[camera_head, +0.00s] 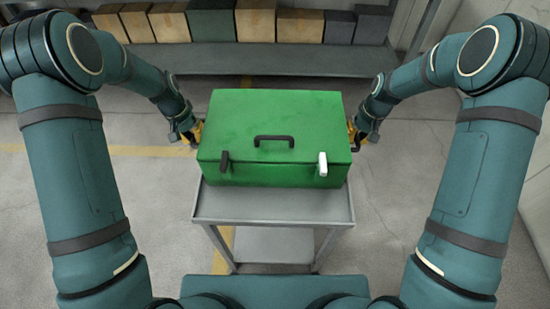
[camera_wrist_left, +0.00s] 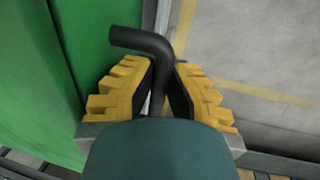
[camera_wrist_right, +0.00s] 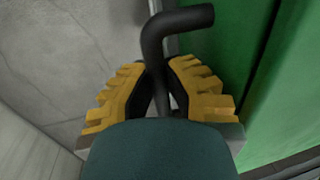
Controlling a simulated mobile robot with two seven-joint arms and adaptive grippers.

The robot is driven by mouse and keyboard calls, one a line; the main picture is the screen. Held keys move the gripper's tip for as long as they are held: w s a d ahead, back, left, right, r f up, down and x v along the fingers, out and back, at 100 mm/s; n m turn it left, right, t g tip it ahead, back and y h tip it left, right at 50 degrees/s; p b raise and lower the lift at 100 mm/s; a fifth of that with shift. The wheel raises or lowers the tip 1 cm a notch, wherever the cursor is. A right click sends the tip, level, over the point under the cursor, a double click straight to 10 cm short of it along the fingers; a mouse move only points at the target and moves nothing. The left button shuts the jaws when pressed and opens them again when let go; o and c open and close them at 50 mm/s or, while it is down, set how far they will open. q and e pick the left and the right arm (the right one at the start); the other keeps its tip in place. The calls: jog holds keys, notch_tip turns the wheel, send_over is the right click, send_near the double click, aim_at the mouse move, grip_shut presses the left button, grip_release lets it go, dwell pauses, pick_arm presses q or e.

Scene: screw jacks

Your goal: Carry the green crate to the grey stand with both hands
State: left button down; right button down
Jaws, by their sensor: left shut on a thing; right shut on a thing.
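The green crate (camera_head: 232,112) sits in the middle of the head view, lid closed, with a dark handle on top, a dark latch at left and a white latch at right. It is over the back part of the grey stand (camera_head: 273,207); I cannot tell whether it touches the top. My left gripper (camera_head: 196,133) is shut on the crate's left side handle, a black bent bar (camera_wrist_left: 143,40) in the left wrist view. My right gripper (camera_head: 354,135) is shut on the matching right side handle (camera_wrist_right: 180,20). The crate looks about level.
Behind, a long grey shelf (camera_head: 270,63) carries a row of wooden, dark green and grey boxes (camera_head: 255,20). The stand's front top strip is bare, and it has a lower shelf (camera_head: 273,245). Concrete floor (camera_head: 400,215) with yellow lines is open on both sides.

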pick_arm(q)
jog(key=c, duration=1.1)
grip_release()
pick_arm(e)
jog(key=c, duration=1.1)
grip_release()
pick_arm(q)
jog(key=shift+r, duration=0.2)
pick_arm(e)
jog(key=shift+r, duration=0.2)
